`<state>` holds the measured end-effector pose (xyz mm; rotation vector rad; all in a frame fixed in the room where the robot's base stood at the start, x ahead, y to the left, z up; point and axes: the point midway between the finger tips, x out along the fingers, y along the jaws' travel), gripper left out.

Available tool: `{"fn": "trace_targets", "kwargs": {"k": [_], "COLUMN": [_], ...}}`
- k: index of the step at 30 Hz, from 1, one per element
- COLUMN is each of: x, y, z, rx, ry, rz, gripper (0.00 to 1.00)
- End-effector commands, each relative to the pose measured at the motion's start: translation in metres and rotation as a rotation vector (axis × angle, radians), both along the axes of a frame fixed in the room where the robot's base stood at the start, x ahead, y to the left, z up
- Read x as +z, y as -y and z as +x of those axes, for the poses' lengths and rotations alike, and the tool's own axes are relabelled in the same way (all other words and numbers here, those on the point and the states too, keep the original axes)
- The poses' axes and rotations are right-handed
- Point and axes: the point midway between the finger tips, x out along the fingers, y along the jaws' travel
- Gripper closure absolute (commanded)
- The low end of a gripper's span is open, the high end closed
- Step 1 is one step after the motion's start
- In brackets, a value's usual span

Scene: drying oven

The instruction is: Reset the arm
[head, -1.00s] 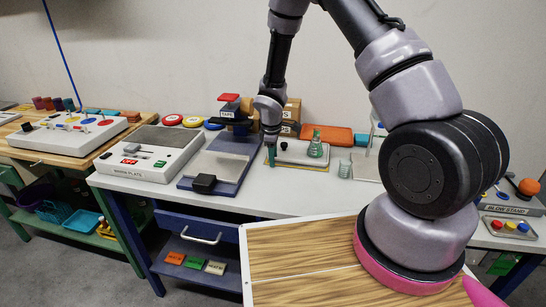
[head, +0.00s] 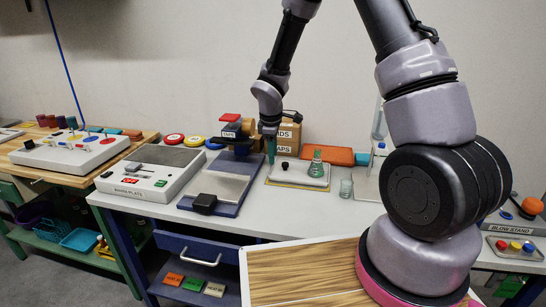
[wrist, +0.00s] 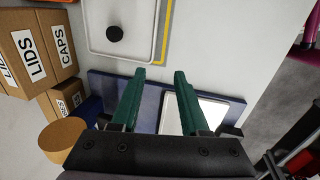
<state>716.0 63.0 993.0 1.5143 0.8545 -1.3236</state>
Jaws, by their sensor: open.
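My gripper (head: 270,150) is at the end of my arm, above the back of the white bench, near the cardboard boxes. In the wrist view its two green fingers (wrist: 158,78) stand apart with nothing between them.
The cardboard boxes (head: 289,135), hot plate (head: 142,185) and blue-based device (head: 235,166) stand close by. A blow stand (head: 510,225) is at the right.

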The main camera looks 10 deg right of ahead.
Motion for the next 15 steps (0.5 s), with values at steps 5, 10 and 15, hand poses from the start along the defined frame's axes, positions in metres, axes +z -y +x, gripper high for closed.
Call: {"fn": "trace_targets", "kwargs": {"k": [5,10,15], "x": [0.002,0.041,0.119], "y": [0.001,0.016,0.049], "z": [0.0,-0.001,-0.018], "rx": [-0.005,-0.113,-0.361], "ry": [0.003,0.041,0.114], "rz": [0.001,0.022,0.086], "gripper": [0.55,0.55,0.55]}}
